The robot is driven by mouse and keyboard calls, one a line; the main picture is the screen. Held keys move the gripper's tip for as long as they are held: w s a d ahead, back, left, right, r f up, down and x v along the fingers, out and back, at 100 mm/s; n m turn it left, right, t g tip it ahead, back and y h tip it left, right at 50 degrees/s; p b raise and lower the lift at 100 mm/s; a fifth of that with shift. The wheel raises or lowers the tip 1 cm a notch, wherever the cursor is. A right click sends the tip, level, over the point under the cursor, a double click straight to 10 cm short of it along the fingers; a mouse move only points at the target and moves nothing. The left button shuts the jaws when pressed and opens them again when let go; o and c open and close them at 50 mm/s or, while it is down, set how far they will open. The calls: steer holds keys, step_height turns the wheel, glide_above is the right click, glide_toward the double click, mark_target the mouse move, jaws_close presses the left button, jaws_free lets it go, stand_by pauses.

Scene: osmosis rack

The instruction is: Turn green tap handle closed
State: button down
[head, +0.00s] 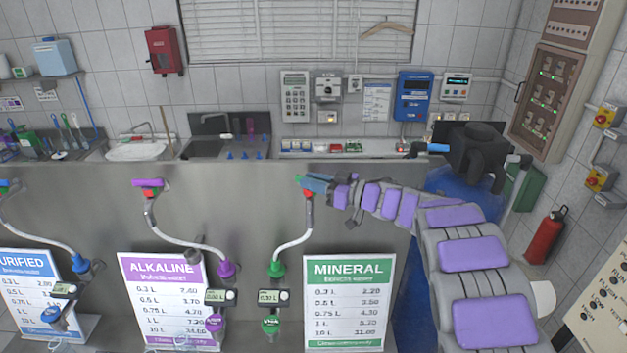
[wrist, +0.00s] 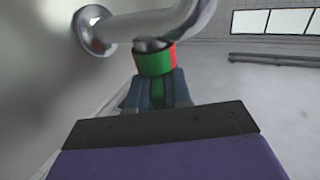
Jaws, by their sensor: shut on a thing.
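The green tap handle (head: 300,181) sits at the top of the mineral tap, near the upper edge of the metal panel. My gripper (head: 318,184) reaches it from the right and is shut on it. In the wrist view the green handle (wrist: 153,64) shows with a red band, just under the curved metal pipe (wrist: 160,22). How far the handle is turned cannot be told.
A purple tap handle (head: 147,183) stands to the left on the same metal panel (head: 240,205). A blue barrel (head: 465,190) stands behind my arm. A red extinguisher (head: 545,237) is at the right.

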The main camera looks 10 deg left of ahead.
steer(key=shift+w+f+n+g, duration=0.1)
steer(key=shift+f+n+g, duration=0.1)
steer(key=shift+n+g, duration=0.5)
steer(key=shift+f+n+g, duration=0.15)
steer(key=shift+n+g, duration=0.25)
steer(key=shift+g, duration=0.6)
steer(key=shift+n+g, duration=1.5)
steer(key=shift+g, duration=1)
steer(key=c, duration=1.3)
jaws_free()
steer(key=shift+o, duration=0.8)
steer(key=shift+w+a, duration=0.15)
steer(key=shift+w, duration=0.05)
